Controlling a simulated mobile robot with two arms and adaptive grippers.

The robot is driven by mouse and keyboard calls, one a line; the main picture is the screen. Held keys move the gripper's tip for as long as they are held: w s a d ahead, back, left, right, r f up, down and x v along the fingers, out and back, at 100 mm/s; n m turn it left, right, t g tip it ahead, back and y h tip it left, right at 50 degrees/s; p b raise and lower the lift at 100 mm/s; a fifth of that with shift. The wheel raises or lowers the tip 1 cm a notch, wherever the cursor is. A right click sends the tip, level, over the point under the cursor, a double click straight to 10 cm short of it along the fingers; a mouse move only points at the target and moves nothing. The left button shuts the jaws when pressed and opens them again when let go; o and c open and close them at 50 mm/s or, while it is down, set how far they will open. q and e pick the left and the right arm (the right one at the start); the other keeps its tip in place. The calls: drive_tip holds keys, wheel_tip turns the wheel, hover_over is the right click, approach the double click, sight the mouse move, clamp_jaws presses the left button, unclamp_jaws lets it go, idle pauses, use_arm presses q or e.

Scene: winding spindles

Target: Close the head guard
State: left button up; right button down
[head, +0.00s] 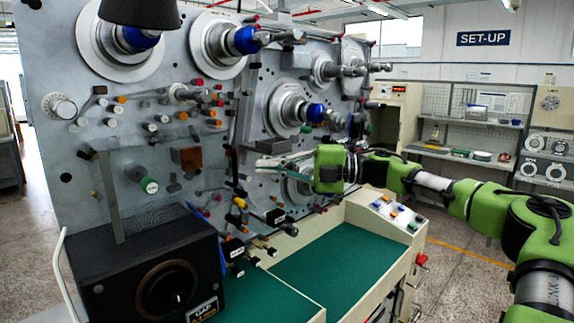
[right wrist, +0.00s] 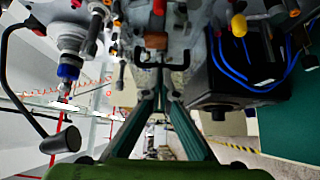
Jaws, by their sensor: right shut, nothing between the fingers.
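My right gripper (head: 262,162) reaches in from the right, in front of the large grey machine panel (head: 215,110). Its fingers are shut and empty. In the right wrist view the shut fingers (right wrist: 161,85) converge toward a small black U-shaped bracket (right wrist: 162,65) in front of the panel; whether they touch it I cannot tell. I cannot clearly pick out the head guard among the panel's parts. My left gripper is not in view.
A black box (head: 145,270) stands at lower left. A green worktop (head: 335,262) lies below, mostly clear. Shelves (head: 470,125) stand behind.

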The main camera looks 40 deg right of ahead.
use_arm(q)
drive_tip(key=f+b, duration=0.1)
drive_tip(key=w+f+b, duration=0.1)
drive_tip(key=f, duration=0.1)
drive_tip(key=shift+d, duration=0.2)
use_arm(e)
drive_tip(key=w+d, duration=0.1)
drive_tip(key=d, duration=0.5)
drive_tip(key=shift+d, duration=0.2)
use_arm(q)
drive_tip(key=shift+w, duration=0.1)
use_arm(e)
drive_tip(key=shift+r, duration=0.1)
